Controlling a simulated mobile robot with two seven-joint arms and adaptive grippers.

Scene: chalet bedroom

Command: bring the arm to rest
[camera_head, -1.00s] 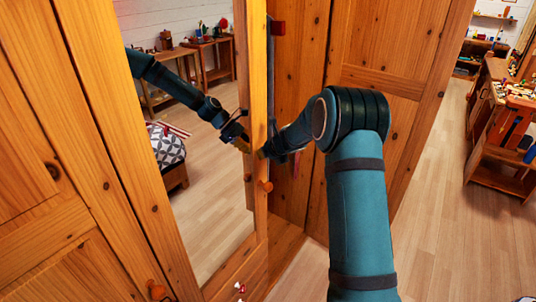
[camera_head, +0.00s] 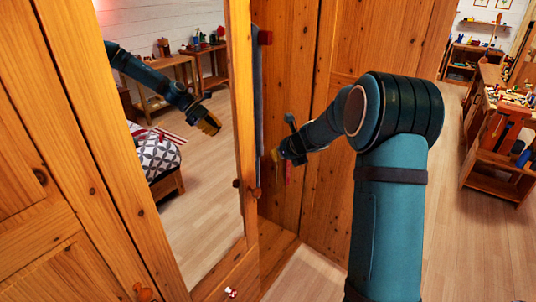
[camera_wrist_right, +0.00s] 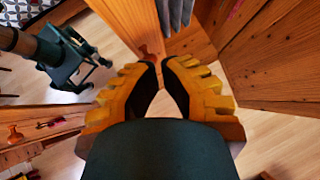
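My right arm reaches in from the lower right of the head view. Its right gripper (camera_head: 279,158) is in front of the wardrobe's opening, right of the edge of the mirrored door (camera_head: 240,140) and apart from it. In the wrist view the yellow fingers of the right gripper (camera_wrist_right: 160,65) are almost together at the tips, with a narrow gap and nothing between them. The door stands open, with a wooden knob (camera_head: 256,192) near its edge. The mirror reflects my arm and gripper. My left gripper is not seen.
Grey clothing (camera_wrist_right: 175,14) hangs in the wardrobe. A wooden side panel (camera_head: 385,110) stands close behind my arm. A workbench (camera_head: 495,150) with several tools is at the far right. The floor (camera_head: 460,250) between is clear. The bed and tables at left are reflections.

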